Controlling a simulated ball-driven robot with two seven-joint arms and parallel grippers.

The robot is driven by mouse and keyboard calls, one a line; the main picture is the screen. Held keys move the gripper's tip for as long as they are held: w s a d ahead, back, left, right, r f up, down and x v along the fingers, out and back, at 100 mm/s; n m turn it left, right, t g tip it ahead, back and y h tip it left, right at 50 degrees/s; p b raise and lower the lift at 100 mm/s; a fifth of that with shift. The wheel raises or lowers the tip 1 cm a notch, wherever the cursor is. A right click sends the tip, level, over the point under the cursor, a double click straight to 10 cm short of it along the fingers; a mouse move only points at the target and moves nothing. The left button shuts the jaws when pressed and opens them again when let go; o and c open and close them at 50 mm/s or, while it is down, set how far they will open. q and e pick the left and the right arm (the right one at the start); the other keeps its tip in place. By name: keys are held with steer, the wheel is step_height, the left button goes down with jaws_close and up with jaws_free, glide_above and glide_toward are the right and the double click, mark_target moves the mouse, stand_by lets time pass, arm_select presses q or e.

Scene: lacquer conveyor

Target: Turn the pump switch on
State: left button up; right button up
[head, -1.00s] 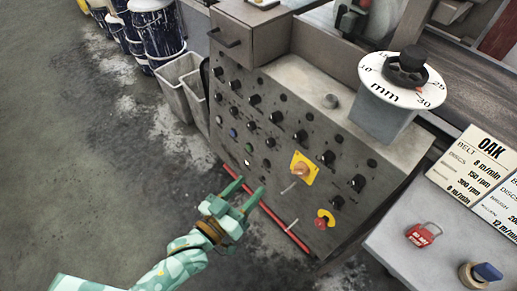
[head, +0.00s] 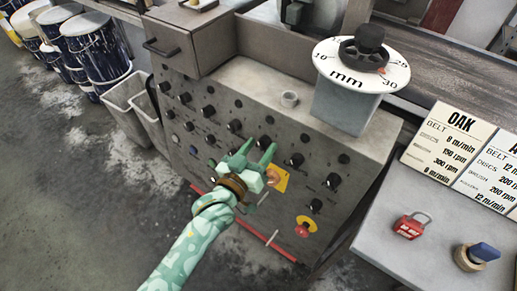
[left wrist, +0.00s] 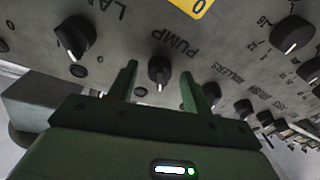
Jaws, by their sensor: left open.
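The pump switch (left wrist: 159,70) is a black rotary knob beside the printed word PUMP on the grey control panel (head: 190,125). In the left wrist view it shows between my two fingertips. Its pointer runs roughly up and down in that picture. My left gripper (head: 259,150) is open and empty, with its green fingers pointing at the panel. In the left wrist view the fingers (left wrist: 160,71) lie on either side of the knob; I cannot tell whether they touch it. In the head view I cannot single out the pump knob among the knobs near the fingers.
Several other black knobs surround the switch, one large one (left wrist: 75,38) close by. A yellow plate (head: 281,182) and a red stop button (head: 303,228) are nearby on the panel. A thickness dial (head: 360,65) stands above. A red padlock (head: 410,226) lies on the right table.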

arm_select(q)
steer(key=c, duration=1)
steer(key=shift+o, duration=0.2)
steer(key=shift+m, duration=0.3)
arm_select(e)
steer(key=shift+r, duration=0.15)
arm_select(q)
steer(key=shift+w+a+m+g+h+p, duration=0.1)
steer(key=shift+m+g+h+p, duration=0.4)
steer(key=shift+m, duration=1.75)
steer(key=shift+a+m+g+h+p, duration=0.2)
steer(key=shift+m+h+p, duration=0.5)
steer(key=shift+m, duration=1.6)
steer(key=shift+w+d+m+g+h+p, duration=0.1)
steer(key=shift+m+g+h+p, duration=0.5)
steer(key=shift+m, duration=1.65)
arm_select(e)
steer(key=shift+w+r, duration=0.45)
steer(key=shift+r, duration=0.4)
steer(key=shift+w+r, duration=0.45)
steer(key=shift+r, duration=0.35)
